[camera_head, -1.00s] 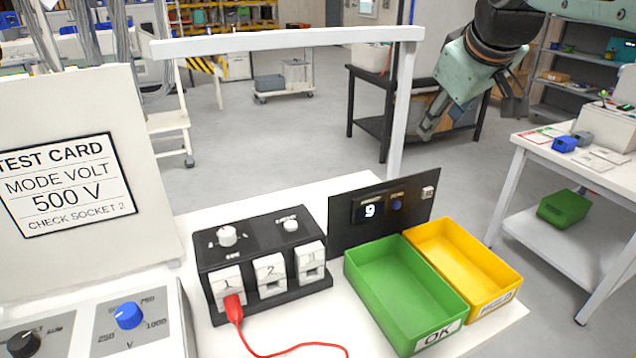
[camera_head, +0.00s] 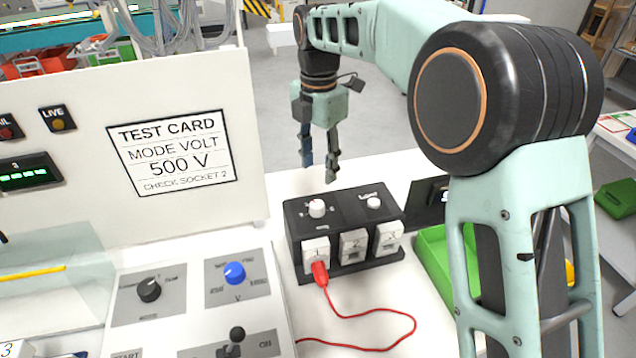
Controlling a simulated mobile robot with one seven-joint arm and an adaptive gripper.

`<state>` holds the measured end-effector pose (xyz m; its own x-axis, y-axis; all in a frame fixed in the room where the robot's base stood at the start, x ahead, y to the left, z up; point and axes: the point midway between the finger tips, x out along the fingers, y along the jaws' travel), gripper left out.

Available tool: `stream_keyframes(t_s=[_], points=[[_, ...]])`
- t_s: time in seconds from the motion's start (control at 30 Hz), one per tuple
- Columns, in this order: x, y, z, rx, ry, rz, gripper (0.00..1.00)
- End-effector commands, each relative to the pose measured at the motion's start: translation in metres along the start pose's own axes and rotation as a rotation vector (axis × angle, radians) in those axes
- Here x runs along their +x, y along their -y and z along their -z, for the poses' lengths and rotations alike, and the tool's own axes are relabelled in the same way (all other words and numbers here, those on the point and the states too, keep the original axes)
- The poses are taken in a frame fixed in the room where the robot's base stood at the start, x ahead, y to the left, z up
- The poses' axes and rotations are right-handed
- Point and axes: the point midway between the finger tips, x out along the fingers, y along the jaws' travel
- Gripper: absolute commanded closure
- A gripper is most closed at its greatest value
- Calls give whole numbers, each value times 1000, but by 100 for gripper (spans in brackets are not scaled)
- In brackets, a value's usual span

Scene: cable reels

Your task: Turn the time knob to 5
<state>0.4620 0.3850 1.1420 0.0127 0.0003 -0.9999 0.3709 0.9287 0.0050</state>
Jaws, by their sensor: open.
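My gripper (camera_head: 319,168) points down with its two fingers apart and empty. In the picture it is just above a white knob (camera_head: 316,208) on top of the black socket box (camera_head: 345,203). A gap shows between the fingertips and this knob. A second, smaller white knob (camera_head: 373,202) sits to its right on the same box. The labels by both are too small to read, so I cannot tell which is the time knob. A black knob (camera_head: 148,289) and a blue knob (camera_head: 234,272) are on the panel at lower left.
A red plug (camera_head: 319,272) with a red cable is in the box's left socket. A test card (camera_head: 172,153) reads MODE VOLT, 500 V, CHECK SOCKET 2. A toggle lever (camera_head: 236,337) stands at the front. My arm partly hides the green bin (camera_head: 437,256) and black panel (camera_head: 426,203).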

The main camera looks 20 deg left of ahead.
Motion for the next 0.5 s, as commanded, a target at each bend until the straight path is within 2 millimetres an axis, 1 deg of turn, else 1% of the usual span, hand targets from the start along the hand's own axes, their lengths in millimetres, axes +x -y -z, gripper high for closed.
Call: stream_keyframes(t_s=[0.17,0.27,0.5], points=[[15,-2,5,-37,-15,9,57],[30,-1,5,-36,-14,10,57],[76,-1,6,-35,-13,10,57]])
